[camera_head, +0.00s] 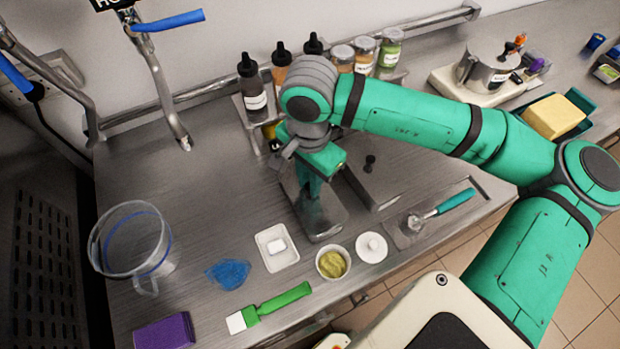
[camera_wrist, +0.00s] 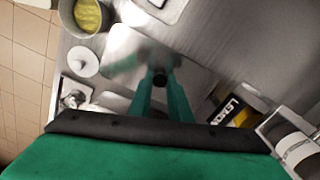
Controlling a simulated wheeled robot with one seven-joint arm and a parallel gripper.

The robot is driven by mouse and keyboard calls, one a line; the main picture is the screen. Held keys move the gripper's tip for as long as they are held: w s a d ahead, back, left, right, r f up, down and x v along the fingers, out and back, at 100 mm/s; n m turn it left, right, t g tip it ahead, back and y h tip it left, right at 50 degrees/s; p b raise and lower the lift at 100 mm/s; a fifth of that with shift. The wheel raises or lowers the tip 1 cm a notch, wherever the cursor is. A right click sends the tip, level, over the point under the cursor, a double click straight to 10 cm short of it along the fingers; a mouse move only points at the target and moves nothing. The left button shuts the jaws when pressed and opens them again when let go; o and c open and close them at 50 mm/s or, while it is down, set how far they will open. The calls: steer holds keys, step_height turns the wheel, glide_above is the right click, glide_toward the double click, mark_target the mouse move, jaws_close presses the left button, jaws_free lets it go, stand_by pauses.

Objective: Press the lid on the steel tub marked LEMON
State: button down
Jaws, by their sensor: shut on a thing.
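My gripper (camera_head: 312,192) points down over the left-middle of the steel counter. It is shut on the dark knob of a rectangular steel lid (camera_head: 325,222). In the wrist view the green fingers (camera_wrist: 160,82) close on that knob, with the shiny lid (camera_wrist: 130,50) spread beneath them. Whether the lid touches anything below is hard to tell. A black label reading LEMON (camera_wrist: 226,110) shows right of the fingers in the wrist view, beside a yellow patch. The tub itself is mostly hidden; a little yellow (camera_head: 270,131) shows behind my wrist in the head view.
Near the lid are a white dish (camera_head: 272,262), a bowl of yellow-green paste (camera_head: 333,263), a round white lid (camera_head: 371,247) and a scoop (camera_head: 440,205). Squeeze bottles (camera_head: 252,88) and jars (camera_head: 390,48) line the back. A clear jug (camera_head: 130,240) stands left.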

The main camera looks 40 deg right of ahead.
stand_by(0.3)
steer(key=c, duration=1.1)
jaws_free()
steer(key=shift+r, duration=0.1)
steer(key=shift+r, duration=2.95)
steer(key=shift+w+r, duration=0.1)
steer(key=shift+r, duration=0.3)
steer(key=shift+d, duration=0.1)
steer(key=shift+a, duration=0.2)
jaws_close()
steer(key=shift+d, duration=0.1)
